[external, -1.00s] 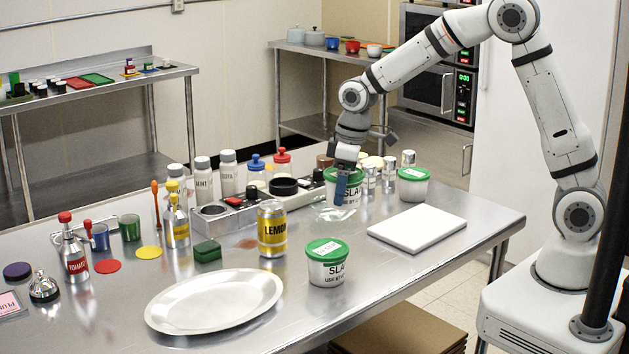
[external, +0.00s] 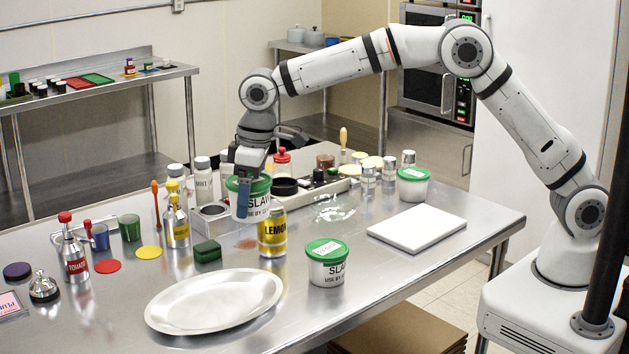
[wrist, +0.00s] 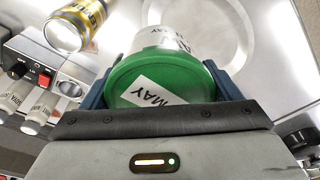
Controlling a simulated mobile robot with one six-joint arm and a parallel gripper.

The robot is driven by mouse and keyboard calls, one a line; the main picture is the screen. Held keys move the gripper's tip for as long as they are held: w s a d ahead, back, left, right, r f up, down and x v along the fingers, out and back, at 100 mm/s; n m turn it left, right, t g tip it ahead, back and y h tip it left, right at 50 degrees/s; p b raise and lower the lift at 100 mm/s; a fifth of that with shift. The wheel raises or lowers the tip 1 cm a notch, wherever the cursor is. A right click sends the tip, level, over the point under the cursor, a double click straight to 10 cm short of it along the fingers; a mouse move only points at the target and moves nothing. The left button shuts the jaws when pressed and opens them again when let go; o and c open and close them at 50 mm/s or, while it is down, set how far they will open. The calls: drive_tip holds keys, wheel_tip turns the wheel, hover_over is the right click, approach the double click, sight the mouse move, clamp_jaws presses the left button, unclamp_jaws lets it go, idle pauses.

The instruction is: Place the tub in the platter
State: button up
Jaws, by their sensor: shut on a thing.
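My gripper (external: 249,178) is shut on a white tub with a green lid (external: 260,193). In the wrist view the tub's green lid (wrist: 160,82) sits between the blue fingers of my gripper (wrist: 165,88). The white oval platter (external: 215,302) lies empty at the front of the table, below and in front of the held tub. Its rim (wrist: 246,35) shows at the top of the wrist view.
Another slaw tub (external: 327,264) stands right of the platter. A third tub (external: 413,187) stands behind the white board (external: 417,228). A green block (external: 207,252) lies left of the can.

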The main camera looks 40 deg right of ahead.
drive_tip(key=s+a, duration=0.2)
drive_tip(key=a, duration=0.4)
drive_tip(key=p, duration=0.2)
hover_over(235, 294)
drive_tip(key=f, duration=1)
drive_tip(key=shift+s+d+f, duration=0.25)
drive_tip(key=shift+f, duration=2.4)
drive_tip(key=shift+f, duration=0.2)
drive_tip(key=o, duration=1.1)
drive_tip(key=shift+r, duration=0.15)
